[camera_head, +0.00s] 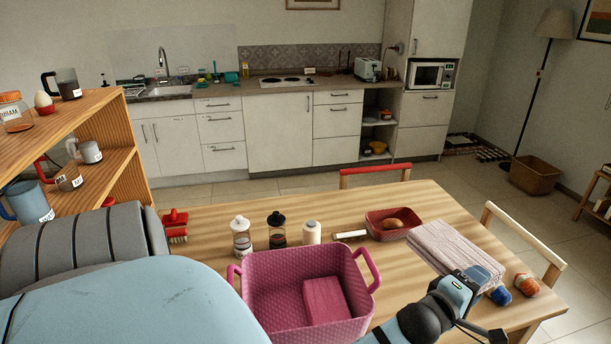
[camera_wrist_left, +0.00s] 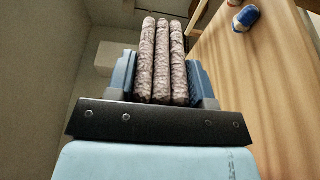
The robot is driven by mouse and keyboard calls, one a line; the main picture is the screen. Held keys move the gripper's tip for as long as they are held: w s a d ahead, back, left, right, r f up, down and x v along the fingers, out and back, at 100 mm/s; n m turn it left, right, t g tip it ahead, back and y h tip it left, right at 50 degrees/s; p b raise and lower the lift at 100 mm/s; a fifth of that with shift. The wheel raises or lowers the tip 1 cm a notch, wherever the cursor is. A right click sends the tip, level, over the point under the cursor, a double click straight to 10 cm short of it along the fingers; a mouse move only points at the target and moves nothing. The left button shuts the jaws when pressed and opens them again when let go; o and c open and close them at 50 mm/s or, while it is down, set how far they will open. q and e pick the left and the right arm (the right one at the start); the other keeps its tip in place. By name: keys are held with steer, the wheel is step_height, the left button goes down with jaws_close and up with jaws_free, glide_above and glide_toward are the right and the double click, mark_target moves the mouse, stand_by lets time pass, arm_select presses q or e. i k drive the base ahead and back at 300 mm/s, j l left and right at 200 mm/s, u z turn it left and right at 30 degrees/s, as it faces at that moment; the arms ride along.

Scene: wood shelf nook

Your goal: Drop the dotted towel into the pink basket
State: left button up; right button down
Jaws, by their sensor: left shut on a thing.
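The dotted towel (camera_head: 452,248) is a folded, pale pinkish cloth at the right of the table in the head view. My left gripper (camera_head: 468,283) is shut on its near end. In the left wrist view the towel (camera_wrist_left: 162,60) shows as a stack of mottled folds between the two fingers (camera_wrist_left: 162,82). I cannot tell whether it touches the tabletop. The pink basket (camera_head: 262,275) stands upright at the table's near middle, left of the gripper, with a handle at each side. A folded pink cloth (camera_head: 326,300) lies inside it. My right gripper is not in view.
Two lidded jars (camera_head: 241,237) (camera_head: 277,232), a white bottle (camera_head: 311,233) and a red tray (camera_head: 394,224) with a brown item stand behind the basket. Blue (camera_head: 500,295) and orange (camera_head: 526,285) items lie right of the towel. A wooden shelf (camera_head: 108,130) stands left.

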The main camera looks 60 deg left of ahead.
mark_target(269, 317)
steer(key=u, duration=1.5)
steer(key=i+l, duration=0.05)
